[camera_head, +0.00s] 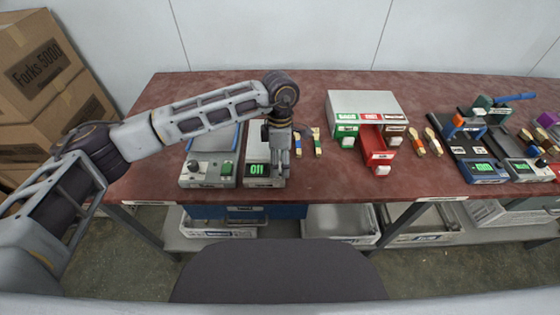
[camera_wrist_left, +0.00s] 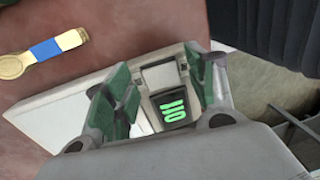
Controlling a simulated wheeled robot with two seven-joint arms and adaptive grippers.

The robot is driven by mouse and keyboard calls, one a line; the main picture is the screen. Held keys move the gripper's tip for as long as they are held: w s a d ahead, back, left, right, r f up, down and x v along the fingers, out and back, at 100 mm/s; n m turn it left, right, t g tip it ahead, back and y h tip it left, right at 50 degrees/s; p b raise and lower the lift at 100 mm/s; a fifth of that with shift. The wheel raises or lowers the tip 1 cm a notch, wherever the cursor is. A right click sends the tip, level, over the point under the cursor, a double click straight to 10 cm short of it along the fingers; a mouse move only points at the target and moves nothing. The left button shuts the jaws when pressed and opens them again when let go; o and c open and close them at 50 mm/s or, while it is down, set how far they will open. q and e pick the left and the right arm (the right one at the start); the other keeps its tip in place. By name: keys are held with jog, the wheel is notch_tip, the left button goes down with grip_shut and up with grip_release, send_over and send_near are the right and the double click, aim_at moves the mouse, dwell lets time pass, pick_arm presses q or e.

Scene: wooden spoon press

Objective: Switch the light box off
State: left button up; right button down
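A low grey box with a pale top panel (camera_head: 254,148), which appears to be the light box, stands near the front edge of the table. Its front carries a dark display with lit green characters (camera_head: 257,170), reading like "011" or "ON". In the left wrist view the display (camera_wrist_left: 173,107) is lit green, beside a pale grey square piece (camera_wrist_left: 160,75) that looks like a switch. My left gripper (camera_head: 283,174) points down at this box's front right part. In the wrist view its green-padded fingers (camera_wrist_left: 160,92) are apart and empty, on either side of the switch and display. Contact cannot be told.
Left of it stands another grey box with a knob and green panel (camera_head: 210,170). Spoon-like pieces (camera_head: 317,142) lie to the right, then a drawer cabinet (camera_head: 367,105) with its red drawer (camera_head: 376,147) pulled out. More devices (camera_head: 483,170) stand at the far right.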

aim_at(280, 163)
pick_arm(q)
jog(key=shift+r, duration=0.1)
notch_tip(280, 163, up, 12)
jog(key=w, duration=0.1)
jog(key=shift+w, duration=0.35)
dwell(0.5)
jog(key=shift+s+f, duration=0.1)
jog(key=shift+f, duration=0.1)
dwell(0.4)
